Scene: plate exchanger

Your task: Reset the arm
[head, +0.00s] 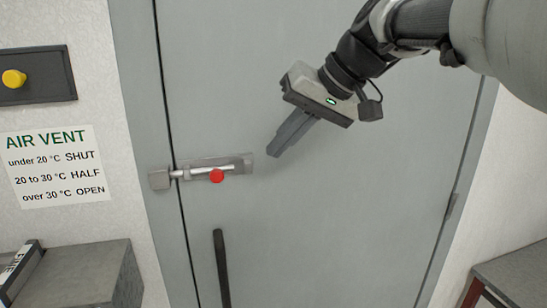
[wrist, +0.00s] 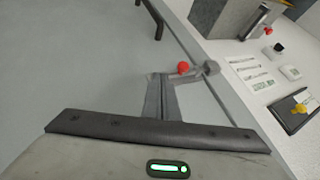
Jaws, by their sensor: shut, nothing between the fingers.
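My gripper (head: 274,151) is shut and empty, in front of the grey door (head: 330,220). Its fingers point down and left, a little above and right of the door bolt. The bolt (head: 200,172) is a metal rod with a red knob (head: 217,176). The rod crosses the door's left gap to a keeper (head: 160,180) on the frame. In the wrist view the shut fingertips (wrist: 160,77) show next to the red knob (wrist: 183,68). I see no contact between them.
A black door handle (head: 221,268) is below the bolt. Left are an air vent sign (head: 55,167), a yellow knob (head: 13,79) on a dark panel (head: 55,80), and a grey cabinet (head: 100,275). Another grey surface (head: 515,275) stands at lower right. The door's right part is clear.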

